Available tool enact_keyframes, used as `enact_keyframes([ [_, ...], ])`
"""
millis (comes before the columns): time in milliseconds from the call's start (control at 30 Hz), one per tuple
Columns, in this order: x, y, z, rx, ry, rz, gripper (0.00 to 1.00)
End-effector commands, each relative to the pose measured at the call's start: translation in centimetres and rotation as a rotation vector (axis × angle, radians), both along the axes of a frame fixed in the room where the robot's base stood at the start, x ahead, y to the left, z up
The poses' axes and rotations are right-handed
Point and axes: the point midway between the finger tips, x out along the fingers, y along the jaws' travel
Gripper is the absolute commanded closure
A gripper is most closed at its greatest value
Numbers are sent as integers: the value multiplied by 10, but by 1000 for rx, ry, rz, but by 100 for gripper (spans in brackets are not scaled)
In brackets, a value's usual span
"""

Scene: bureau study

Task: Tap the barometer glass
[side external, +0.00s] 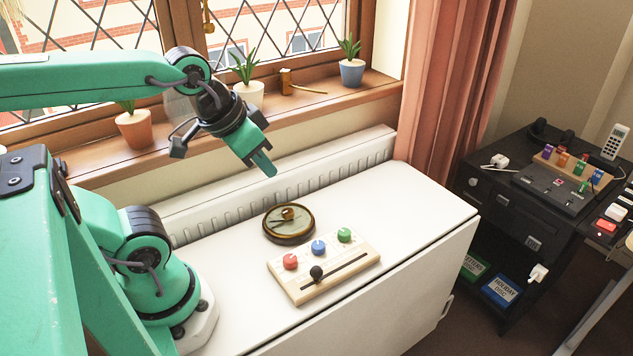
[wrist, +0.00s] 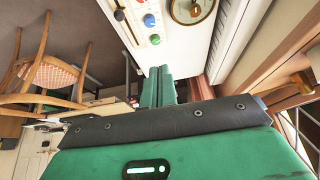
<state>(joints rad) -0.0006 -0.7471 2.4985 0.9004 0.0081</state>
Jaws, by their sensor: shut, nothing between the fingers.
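The barometer (side external: 289,224) is a round dial with a dark rim, lying on the white cabinet top in front of the radiator. A small brass knob shows at its middle. In the wrist view the barometer (wrist: 192,8) is at the top edge, partly cut off. My gripper (side external: 268,171) is green, shut and empty. It hangs in the air above the barometer, a little to its left in the side view, clearly apart from it. In the wrist view the gripper's fingers (wrist: 158,88) are together below the barometer.
A wooden board (side external: 325,266) with red, blue and green knobs and a black-knobbed slider lies just in front of the barometer. The white radiator (side external: 290,180) and sill with potted plants (side external: 351,66) stand behind. The cabinet top (side external: 425,205) is clear at right.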

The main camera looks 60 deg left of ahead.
Motion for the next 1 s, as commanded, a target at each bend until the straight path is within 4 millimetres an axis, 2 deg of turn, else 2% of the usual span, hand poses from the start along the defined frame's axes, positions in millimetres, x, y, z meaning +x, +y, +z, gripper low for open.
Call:
enact_keyframes([
  [367, 12, 5, -3, 88, 61, -157, 100],
  [1000, 54, 27, -25, 305, 256, -756, 100],
])
